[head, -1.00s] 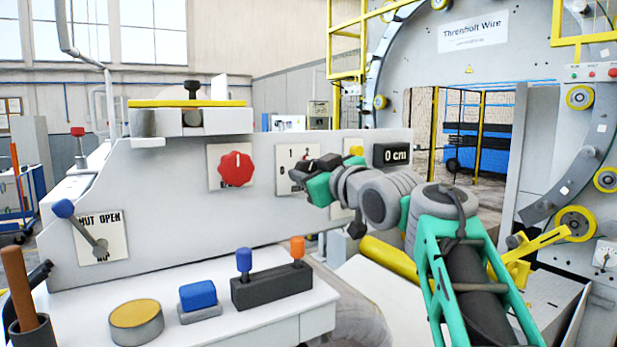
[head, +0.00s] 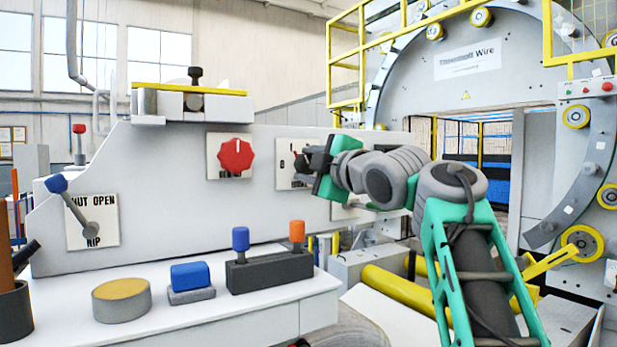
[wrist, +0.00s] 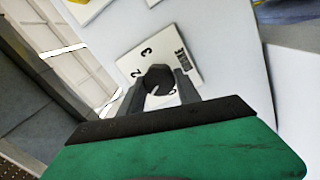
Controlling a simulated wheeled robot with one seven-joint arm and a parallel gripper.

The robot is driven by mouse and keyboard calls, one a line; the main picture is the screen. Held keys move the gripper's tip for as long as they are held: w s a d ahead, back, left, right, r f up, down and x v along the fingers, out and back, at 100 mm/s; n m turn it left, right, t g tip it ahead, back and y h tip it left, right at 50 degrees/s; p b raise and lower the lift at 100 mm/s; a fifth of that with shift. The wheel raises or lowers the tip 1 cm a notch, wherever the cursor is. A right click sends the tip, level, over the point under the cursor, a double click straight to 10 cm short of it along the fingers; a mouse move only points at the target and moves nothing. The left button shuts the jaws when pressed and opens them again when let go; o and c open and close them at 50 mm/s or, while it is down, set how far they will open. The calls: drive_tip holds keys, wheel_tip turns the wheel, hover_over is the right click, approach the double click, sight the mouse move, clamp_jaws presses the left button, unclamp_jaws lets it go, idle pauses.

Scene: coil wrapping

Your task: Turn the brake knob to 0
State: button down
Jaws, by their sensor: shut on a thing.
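The brake knob (wrist: 158,76) is a dark knob on a white plate (wrist: 180,46) marked BRAKE, with a 3 and a 2 readable in the wrist view. The rest of the scale is partly hidden, and I cannot tell which number the knob points to. My gripper (wrist: 163,90) has its two dark fingers on either side of the knob, shut on it. In the head view my gripper (head: 308,161) meets the plate (head: 286,175) on the grey panel, covering most of the knob.
A red knob (head: 236,155) sits left of the brake plate. Blue and orange handles (head: 269,262), a blue button (head: 193,276) and a yellow-topped disc (head: 121,300) stand on the ledge below.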

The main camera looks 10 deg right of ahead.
drive_tip(key=n+b, duration=0.4)
drive_tip(key=n, duration=0.9)
drive_tip(key=shift+f+y, duration=0.15)
drive_tip(key=shift+y, duration=0.15)
idle(0.3)
drive_tip(key=c, duration=0.9)
unclamp_jaws()
drive_tip(key=shift+o, duration=0.2)
drive_tip(key=b+v, duration=0.2)
drive_tip(key=v, duration=0.5)
drive_tip(key=shift+s+d, duration=0.15)
drive_tip(key=shift+s, duration=0.2)
